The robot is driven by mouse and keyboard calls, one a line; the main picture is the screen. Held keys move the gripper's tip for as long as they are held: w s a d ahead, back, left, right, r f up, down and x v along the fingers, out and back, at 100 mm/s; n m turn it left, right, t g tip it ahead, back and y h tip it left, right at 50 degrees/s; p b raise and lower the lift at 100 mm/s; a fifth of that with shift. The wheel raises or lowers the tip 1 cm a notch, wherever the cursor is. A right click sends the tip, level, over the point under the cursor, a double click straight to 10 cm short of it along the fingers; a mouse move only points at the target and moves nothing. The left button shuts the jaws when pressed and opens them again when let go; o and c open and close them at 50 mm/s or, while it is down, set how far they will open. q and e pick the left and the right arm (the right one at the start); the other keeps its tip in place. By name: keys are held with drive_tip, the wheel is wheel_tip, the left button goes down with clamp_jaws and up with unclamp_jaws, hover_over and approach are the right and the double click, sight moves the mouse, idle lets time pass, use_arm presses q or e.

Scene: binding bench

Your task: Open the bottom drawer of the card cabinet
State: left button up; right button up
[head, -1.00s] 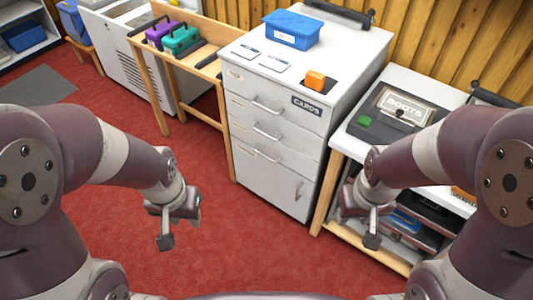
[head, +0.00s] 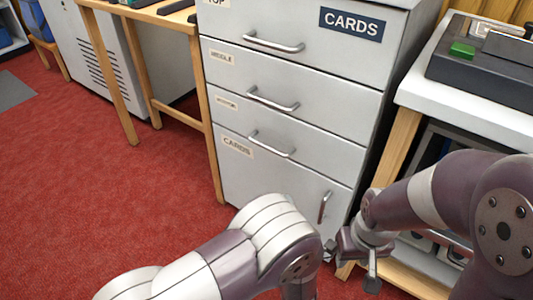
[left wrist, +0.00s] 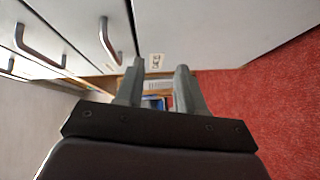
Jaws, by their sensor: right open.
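The grey-white card cabinet (head: 290,178) stands in the middle of the head view. It has a top drawer, a middle drawer and a bottom drawer (head: 315,150), all closed, each with a bar handle. The bottom drawer's handle (head: 272,146) is the lowest horizontal bar. In the left wrist view, bar handles show at the upper left, the nearest one (left wrist: 108,42) left of my fingers. My left gripper (left wrist: 160,80) is open and empty, its fingers apart and touching no handle; it is hidden in the head view. My right gripper (head: 360,258) is open, low at the cabinet's right side.
Below the drawers is a closed door with an upright handle (head: 324,207) and a CARDS label. A wooden-legged white bench (head: 470,115) stands close at the right. A wooden table stands at the left. The red floor (head: 110,200) is clear at the front left.

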use_arm(q)
wheel_tip(320, 180, up, 5)
drive_tip(key=a+n+t+y, duration=0.2)
drive_tip(key=n, duration=0.2)
drive_tip(key=shift+n+t, duration=0.3)
drive_tip(key=shift+n, duration=0.1)
drive_tip(key=b+x, duration=0.1)
drive_tip(key=x, duration=0.3)
drive_tip(key=b+x, duration=0.2)
drive_tip(key=x, duration=0.2)
drive_tip(key=b+x, duration=0.2)
drive_tip(key=x, duration=0.3)
drive_tip(key=shift+d+r, duration=0.15)
drive_tip(key=shift+r, duration=0.15)
clamp_jaws()
